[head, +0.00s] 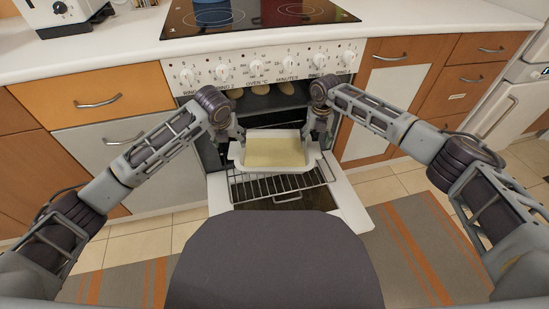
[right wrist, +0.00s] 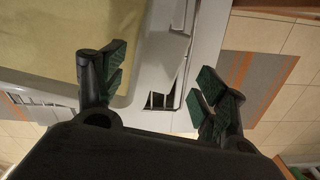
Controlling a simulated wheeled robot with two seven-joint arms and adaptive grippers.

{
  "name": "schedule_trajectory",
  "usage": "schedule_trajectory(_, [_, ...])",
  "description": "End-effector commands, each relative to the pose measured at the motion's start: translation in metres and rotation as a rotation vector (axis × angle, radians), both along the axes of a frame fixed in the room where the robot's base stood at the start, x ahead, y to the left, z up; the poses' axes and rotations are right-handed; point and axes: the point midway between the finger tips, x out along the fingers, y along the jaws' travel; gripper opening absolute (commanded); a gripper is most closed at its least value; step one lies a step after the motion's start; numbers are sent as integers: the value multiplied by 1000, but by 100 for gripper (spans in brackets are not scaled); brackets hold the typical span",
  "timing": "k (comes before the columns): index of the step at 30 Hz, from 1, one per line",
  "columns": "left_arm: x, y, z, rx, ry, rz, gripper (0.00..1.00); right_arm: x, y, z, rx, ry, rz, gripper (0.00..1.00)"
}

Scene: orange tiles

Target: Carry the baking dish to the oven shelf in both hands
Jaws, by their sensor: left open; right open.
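The white baking dish (head: 275,167) with pale yellow contents sits level on the pulled-out wire oven shelf (head: 262,187), at the mouth of the open oven. My left gripper (head: 228,146) is open at the dish's left end. My right gripper (head: 321,138) is open at its right end. In the right wrist view, the right gripper's fingers (right wrist: 158,90) are spread wide, one over the dish's rim and the other outside it. The dish (right wrist: 60,35) fills the upper left there. The left fingertips are small and partly hidden in the head view.
The oven door (head: 345,200) is folded down below the shelf. Control knobs (head: 255,68) and a black hob (head: 255,15) are above. Drawers flank the oven, and a striped rug (head: 420,240) lies on the floor.

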Motion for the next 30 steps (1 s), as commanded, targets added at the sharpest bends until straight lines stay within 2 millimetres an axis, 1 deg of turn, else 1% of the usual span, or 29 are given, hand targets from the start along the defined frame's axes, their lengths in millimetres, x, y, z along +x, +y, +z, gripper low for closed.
schedule_trajectory(3, [0,0,0,0,0,0,73,0,0,10,0,-1,1,72])
schedule_trajectory(7, [0,0,0,0,0,0,73,0,0,16,0,-1,1,72])
schedule_trajectory(30, [0,0,0,0,0,0,73,0,0,16,0,0,1,72])
